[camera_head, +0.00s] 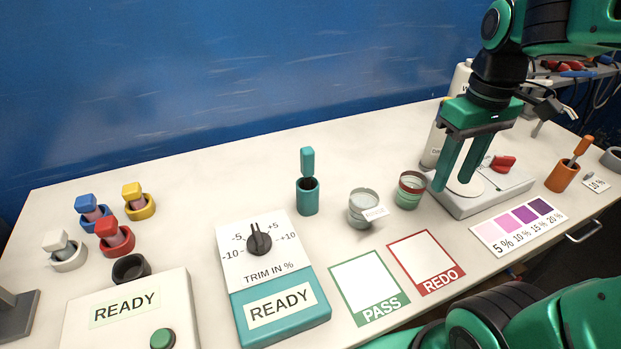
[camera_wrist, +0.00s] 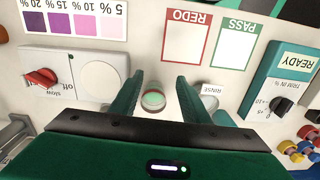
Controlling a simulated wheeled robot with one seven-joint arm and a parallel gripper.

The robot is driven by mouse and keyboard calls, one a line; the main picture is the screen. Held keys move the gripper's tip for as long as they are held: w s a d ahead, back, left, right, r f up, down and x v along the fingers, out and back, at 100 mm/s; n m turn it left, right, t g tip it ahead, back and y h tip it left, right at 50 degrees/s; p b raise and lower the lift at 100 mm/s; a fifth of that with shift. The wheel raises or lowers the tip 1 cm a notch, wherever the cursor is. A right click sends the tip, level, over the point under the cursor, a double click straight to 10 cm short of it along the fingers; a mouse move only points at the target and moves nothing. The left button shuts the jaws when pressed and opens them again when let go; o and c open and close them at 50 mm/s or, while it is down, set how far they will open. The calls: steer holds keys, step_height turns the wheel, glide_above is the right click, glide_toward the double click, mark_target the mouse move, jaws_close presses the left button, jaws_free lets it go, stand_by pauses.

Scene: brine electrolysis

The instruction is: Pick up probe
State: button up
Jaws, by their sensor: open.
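A teal-handled tool (camera_head: 307,160), which looks like the probe, stands upright in a teal holder (camera_head: 308,199) behind the trim box. Its lower part is hidden inside the holder. I cannot make it out in the wrist view. My gripper (camera_head: 456,186) points down with its fingers apart and empty, well to the right of the probe, in front of the stirrer in the head view. In the wrist view my gripper (camera_wrist: 158,78) has a small cup of pale green liquid (camera_wrist: 153,99) showing between its fingers.
A rinse cup (camera_head: 363,207) and a green-liquid cup (camera_head: 409,190) stand between the probe and my gripper. The stirrer (camera_head: 510,187) with a red knob is at right. An orange holder (camera_head: 562,177) with a tool stands beyond it. The trim box (camera_head: 280,308) lies in front of the probe.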

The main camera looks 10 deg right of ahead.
steer(key=w+a+r+n, duration=0.5)
steer(key=w+a+n, duration=0.3)
steer(key=a, duration=0.2)
step_height(320, 180, up, 4)
steer(key=n, duration=1)
glide_above(307, 148)
steer(key=shift+f, duration=0.1)
steer(key=shift+a+f, duration=0.15)
steer(key=shift+f, duration=0.15)
step_height(307, 148, down, 10)
steer(key=shift+c, duration=0.3)
jaws_close()
